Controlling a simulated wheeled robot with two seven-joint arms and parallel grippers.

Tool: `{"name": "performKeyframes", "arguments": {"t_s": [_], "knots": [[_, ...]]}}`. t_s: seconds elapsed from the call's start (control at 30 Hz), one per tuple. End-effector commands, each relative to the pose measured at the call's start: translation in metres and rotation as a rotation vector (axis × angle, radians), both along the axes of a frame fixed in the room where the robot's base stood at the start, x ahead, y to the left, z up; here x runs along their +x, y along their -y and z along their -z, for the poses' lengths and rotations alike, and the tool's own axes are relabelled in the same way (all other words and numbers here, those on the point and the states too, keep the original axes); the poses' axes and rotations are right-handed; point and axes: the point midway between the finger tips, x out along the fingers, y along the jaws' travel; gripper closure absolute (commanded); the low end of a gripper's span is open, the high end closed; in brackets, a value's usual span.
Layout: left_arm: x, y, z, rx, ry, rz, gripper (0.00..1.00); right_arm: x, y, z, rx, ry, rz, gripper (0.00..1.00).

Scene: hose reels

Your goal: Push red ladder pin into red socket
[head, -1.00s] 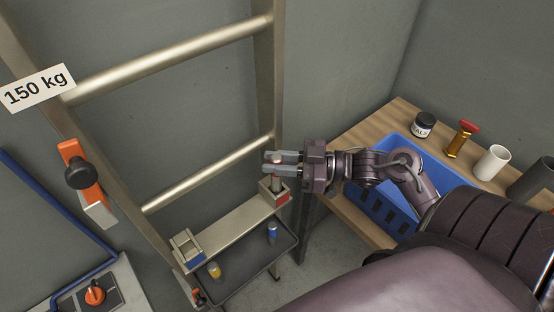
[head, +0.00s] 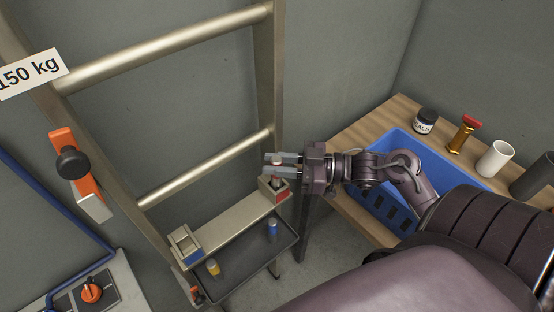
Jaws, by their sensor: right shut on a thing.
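My right gripper (head: 281,165) is shut on the upright red ladder pin, at the right end of the ladder's step. Only a bit of the pin (head: 276,181) shows, between and below the fingers; the rest is hidden by them. The red socket (head: 284,196) is a small pale block with a red face, directly below the gripper. The pin's lower end seems to be at the socket's mouth; I cannot tell how deep it sits. My left gripper is not in view.
A blue-marked socket (head: 185,244) is at the step's left end. A dark tray (head: 245,262) below holds a yellow pin (head: 213,268) and a blue pin (head: 272,230). A blue crate (head: 383,206) and several items stand on the wooden bench (head: 398,113) at right.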

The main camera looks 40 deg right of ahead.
Motion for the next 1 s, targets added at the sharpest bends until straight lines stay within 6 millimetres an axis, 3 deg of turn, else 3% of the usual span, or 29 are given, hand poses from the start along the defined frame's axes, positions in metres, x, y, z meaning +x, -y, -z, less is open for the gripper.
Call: {"name": "performKeyframes", "arguments": {"t_s": [0.67,0.7,0.9,1.0], "knots": [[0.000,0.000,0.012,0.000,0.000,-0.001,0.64,0.000,0.000,0.018,0.000,0.000,-0.001,1.00],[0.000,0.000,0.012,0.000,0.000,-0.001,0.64,0.000,0.000,0.018,0.001,0.001,-0.001,0.76],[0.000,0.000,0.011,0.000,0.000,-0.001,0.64,0.000,0.000,0.017,0.000,0.000,0.000,0.52],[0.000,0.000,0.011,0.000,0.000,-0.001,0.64,0.000,0.000,0.017,0.000,0.000,0.000,0.52]]}}
